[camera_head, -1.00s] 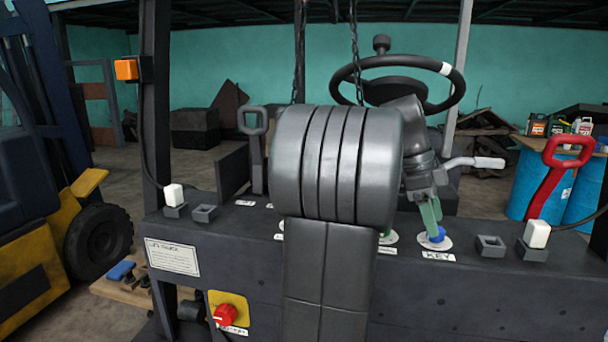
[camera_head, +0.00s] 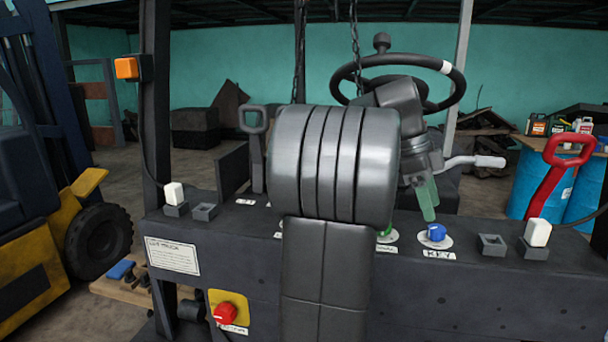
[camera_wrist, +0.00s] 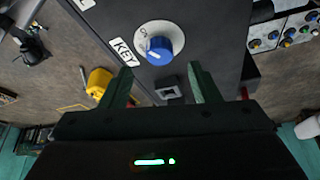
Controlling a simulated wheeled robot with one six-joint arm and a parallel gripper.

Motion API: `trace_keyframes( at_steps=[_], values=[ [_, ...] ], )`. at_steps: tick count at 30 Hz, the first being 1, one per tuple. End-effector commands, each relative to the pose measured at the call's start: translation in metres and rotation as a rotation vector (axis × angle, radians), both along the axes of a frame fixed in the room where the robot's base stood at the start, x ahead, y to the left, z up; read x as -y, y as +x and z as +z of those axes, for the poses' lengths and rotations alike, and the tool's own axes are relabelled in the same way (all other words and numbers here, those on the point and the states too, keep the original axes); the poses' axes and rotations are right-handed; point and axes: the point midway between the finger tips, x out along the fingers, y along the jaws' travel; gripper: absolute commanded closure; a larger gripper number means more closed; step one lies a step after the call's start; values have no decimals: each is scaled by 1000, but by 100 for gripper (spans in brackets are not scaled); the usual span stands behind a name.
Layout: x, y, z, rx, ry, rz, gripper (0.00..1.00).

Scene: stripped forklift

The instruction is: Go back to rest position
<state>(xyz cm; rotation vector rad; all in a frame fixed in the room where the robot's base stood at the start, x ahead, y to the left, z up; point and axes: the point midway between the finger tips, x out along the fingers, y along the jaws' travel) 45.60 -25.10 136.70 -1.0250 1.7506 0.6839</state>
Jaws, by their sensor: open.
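My gripper (camera_head: 427,200) hangs over the right part of the dark panel in the head view, a little above and left of the blue key knob (camera_head: 437,232). In the wrist view my gripper (camera_wrist: 163,88) is open and empty, with its two green fingers apart. The blue knob (camera_wrist: 159,50) sits on its white round plate beyond the fingertips, by the KEY label (camera_wrist: 122,51). The gripper and the knob are apart. My own grey arm covers the middle of the panel in the head view.
A steering wheel (camera_head: 398,82) stands behind my arm. A grey lever (camera_head: 254,135) is at left and a red lever (camera_head: 562,170) at right. A red knob (camera_head: 225,313) is on the panel's front face. A white switch (camera_head: 538,233) stands right of the key knob.

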Motion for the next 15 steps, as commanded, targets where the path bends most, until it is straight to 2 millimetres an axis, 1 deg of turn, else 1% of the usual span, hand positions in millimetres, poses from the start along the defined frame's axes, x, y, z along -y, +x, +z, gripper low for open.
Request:
trace_keyframes(
  at_steps=[3,15],
  values=[
    [-7,5,20,3,0,1,44],
    [-29,17,84,2,-1,1,44]
  ],
)
